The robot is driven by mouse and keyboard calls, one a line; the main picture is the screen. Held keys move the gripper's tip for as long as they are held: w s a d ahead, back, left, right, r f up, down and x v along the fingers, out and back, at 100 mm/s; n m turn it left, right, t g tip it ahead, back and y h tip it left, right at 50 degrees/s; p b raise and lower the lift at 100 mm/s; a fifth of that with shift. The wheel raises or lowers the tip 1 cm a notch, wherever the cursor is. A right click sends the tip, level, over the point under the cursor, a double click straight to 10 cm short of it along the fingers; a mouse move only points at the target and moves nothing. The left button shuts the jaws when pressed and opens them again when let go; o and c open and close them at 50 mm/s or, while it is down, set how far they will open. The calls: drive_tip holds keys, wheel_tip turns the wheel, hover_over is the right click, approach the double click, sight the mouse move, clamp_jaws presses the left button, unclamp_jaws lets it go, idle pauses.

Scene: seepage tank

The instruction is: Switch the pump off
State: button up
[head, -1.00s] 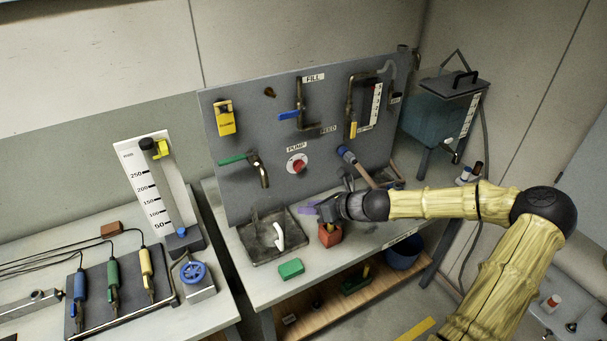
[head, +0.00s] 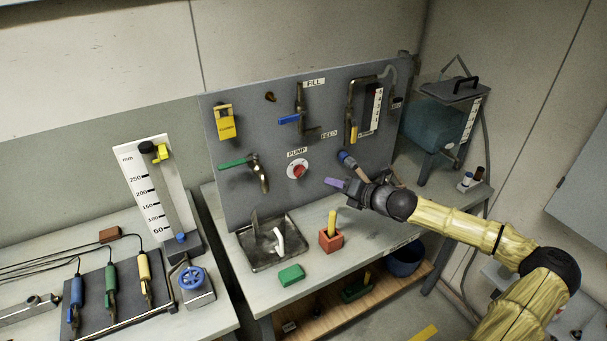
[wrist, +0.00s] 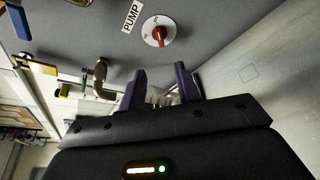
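The pump switch is a red knob (head: 299,171) on a round white dial, mounted on the grey panel (head: 230,190) under the PUMP label (head: 297,152). In the wrist view the red knob (wrist: 158,33) shows above the fingers, with small marks on the dial too small to read. My gripper (head: 340,183) is to the right of the knob and slightly lower in the head view, apart from it. In the wrist view its two purple fingers (wrist: 162,88) are spread apart with nothing held between them.
A brass tap with a green handle (head: 235,163) is left of the knob. Below are a metal sink tray (head: 258,263), a red block (head: 331,240) with a yellow piece, and a green block (head: 291,275).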

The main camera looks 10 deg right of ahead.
sight(302, 173)
drive_tip(key=p+x, duration=0.3)
drive_tip(key=x, duration=1.1)
drive_tip(key=shift+w+a, duration=0.1)
drive_tip(key=shift+w, duration=0.2)
clamp_jaws()
